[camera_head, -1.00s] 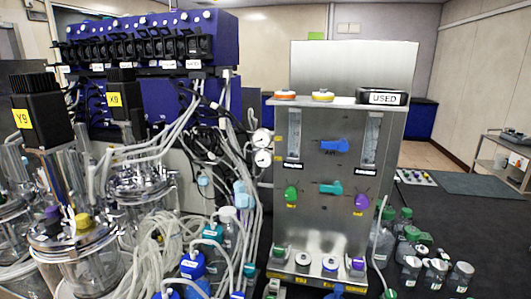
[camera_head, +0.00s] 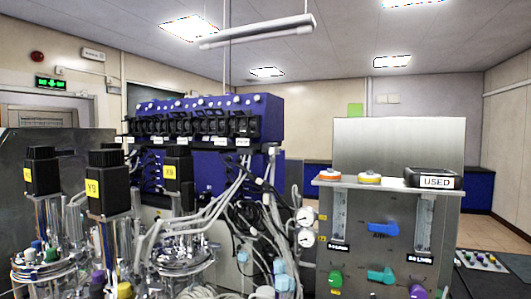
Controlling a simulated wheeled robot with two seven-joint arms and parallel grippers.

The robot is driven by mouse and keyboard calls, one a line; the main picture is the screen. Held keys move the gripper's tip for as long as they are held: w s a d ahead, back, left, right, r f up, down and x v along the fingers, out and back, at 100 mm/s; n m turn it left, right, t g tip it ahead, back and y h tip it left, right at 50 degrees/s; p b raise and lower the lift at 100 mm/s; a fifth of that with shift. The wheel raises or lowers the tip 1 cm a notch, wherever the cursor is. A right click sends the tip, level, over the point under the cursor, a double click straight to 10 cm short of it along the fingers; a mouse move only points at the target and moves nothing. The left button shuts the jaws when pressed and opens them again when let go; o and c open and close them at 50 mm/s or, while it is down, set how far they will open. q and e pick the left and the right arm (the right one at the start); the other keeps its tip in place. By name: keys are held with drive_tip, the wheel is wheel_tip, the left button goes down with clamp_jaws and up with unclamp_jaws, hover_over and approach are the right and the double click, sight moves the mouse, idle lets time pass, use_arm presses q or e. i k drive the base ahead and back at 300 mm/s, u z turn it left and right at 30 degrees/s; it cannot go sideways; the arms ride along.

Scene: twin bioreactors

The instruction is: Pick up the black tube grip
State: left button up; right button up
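I cannot make out the black tube grip for certain in the head view. A black tray labelled "USED" (camera_head: 433,178) sits on the top shelf of the metal gas panel (camera_head: 400,143) at the right; its inside is too small to tell. Many pale tubes (camera_head: 190,232) run from the blue pump unit (camera_head: 205,118) down among the vessels, and dark parts among them are too tangled to tell apart. Neither of my grippers is in view.
Glass vessels with black motor heads (camera_head: 108,183) crowd the lower left. A blue valve handle (camera_head: 383,228) sticks out of the panel. Open floor shows at the far right.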

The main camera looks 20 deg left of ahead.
sight(243, 131)
drive_tip(key=k, duration=1.3)
drive_tip(key=u, duration=0.75)
drive_tip(key=i, duration=1.45)
drive_tip(key=z, duration=0.5)
